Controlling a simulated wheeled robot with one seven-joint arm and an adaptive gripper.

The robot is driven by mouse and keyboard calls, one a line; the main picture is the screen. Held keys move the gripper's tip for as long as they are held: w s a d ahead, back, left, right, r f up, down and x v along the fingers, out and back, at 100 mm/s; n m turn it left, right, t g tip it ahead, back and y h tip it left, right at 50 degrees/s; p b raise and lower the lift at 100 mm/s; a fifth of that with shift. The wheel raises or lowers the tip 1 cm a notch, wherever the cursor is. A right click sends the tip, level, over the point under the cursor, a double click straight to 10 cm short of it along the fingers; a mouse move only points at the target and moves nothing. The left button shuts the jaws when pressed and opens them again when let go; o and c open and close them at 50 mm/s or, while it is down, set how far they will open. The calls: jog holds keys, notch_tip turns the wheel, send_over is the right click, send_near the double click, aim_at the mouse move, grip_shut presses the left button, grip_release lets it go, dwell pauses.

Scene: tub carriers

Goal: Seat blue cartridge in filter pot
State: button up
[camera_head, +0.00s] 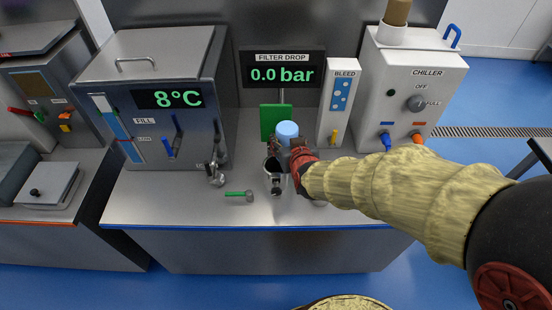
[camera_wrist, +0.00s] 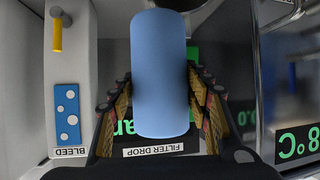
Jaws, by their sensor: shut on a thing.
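The blue cartridge (camera_head: 287,130) is a smooth light-blue cylinder. My gripper (camera_head: 290,146) is shut on it, with the cartridge's top standing out above the fingers. In the wrist view the cartridge (camera_wrist: 160,70) fills the space between the two padded fingers of my gripper (camera_wrist: 160,95). A pot with a dark opening (camera_head: 272,166), which looks like the filter pot, stands on the steel bench just below and left of my gripper in the head view. The cartridge's lower end is hidden by my gripper there, so I cannot tell its height over the pot.
A green-handled tool (camera_head: 238,196) lies on the bench (camera_head: 180,205) left of the pot. A metal tap (camera_head: 215,172) stands beside the steel tank (camera_head: 150,85). Behind are a green panel (camera_head: 270,118), the BLEED unit (camera_head: 339,100) and the CHILLER box (camera_head: 410,85). The bench's front is clear.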

jog(key=a+f, duration=0.1)
jog(key=f, duration=0.1)
jog(key=a+f+b, duration=0.1)
jog(key=a, duration=0.1)
jog(key=shift+s+f, duration=0.2)
jog(key=shift+f, duration=0.15)
jog(key=shift+a+f+b, duration=0.1)
jog(key=shift+f+b, duration=0.5)
jog(key=shift+f, duration=1)
jog(key=shift+f, duration=0.1)
jog(key=shift+f+b, duration=0.4)
jog(key=shift+f, duration=0.15)
jog(key=o, duration=0.9)
jog(key=shift+s, duration=0.1)
jog(key=o, duration=0.4)
jog(key=shift+f, duration=0.25)
jog(key=shift+o, duration=0.2)
jog(key=shift+r, duration=0.1)
